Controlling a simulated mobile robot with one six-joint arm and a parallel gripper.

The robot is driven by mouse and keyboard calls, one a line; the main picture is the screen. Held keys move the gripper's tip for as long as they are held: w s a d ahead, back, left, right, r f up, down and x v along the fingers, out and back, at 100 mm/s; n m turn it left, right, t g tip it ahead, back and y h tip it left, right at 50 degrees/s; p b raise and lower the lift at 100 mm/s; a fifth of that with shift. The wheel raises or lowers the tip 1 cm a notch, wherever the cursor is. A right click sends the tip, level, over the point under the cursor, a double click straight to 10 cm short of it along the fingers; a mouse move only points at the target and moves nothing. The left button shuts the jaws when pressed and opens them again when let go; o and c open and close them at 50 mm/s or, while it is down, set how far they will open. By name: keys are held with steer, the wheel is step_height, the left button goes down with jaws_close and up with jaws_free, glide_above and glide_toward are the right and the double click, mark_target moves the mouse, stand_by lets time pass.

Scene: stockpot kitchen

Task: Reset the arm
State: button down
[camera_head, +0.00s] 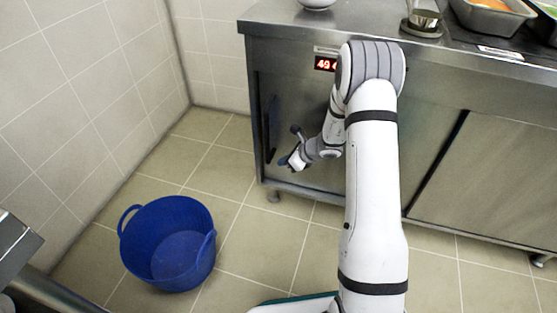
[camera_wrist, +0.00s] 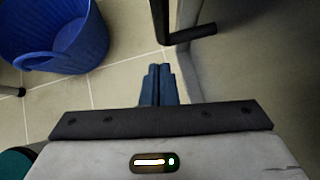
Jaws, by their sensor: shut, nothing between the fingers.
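My arm reaches forward in the head view and bends down in front of the steel counter. My gripper (camera_head: 285,162) is small there, low in front of the counter's left part. In the wrist view my gripper (camera_wrist: 160,70) has its two blue fingers together, with nothing between them. The fingers point over the tiled floor, beside the counter's dark handle (camera_wrist: 188,35). The handle's contact with the gripper cannot be told in the head view, where the arm hides part of the counter front.
A blue two-handled tub (camera_head: 170,250) stands on the floor at left; it also shows in the wrist view (camera_wrist: 60,40). The steel counter (camera_head: 470,170) fills the right, with a bowl (camera_head: 317,3) and food trays (camera_head: 492,15) on top. A tiled wall (camera_head: 75,90) bounds the left. Floor between tub and counter is clear.

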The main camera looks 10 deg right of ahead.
steer(key=p+v, duration=0.4)
steer(key=v, duration=0.5)
steer(key=s+a+r+n+g+p, duration=0.15)
steer(key=s+r+n+p, duration=0.3)
steer(key=r, duration=0.65)
steer(key=s+a+r+n+g+h+p, duration=0.15)
steer(key=s+r+n+p, duration=0.35)
steer(key=r, duration=0.5)
steer(key=s+a+r+n+p, duration=0.2)
steer(key=s+r+n+p, duration=0.3)
steer(key=r, duration=0.6)
steer(key=s+d+r+n+h+p, duration=0.2)
steer(key=s+r+n+p, duration=0.3)
steer(key=r, duration=0.6)
steer(key=s+d+r+n+h+p, duration=0.2)
steer(key=s+r+n+p, duration=0.3)
steer(key=s+r+p, duration=0.5)
steer(key=shift+r+n+h+p, duration=0.35)
steer(key=shift+r+h+p, duration=0.05)
steer(key=shift+r+h, duration=0.45)
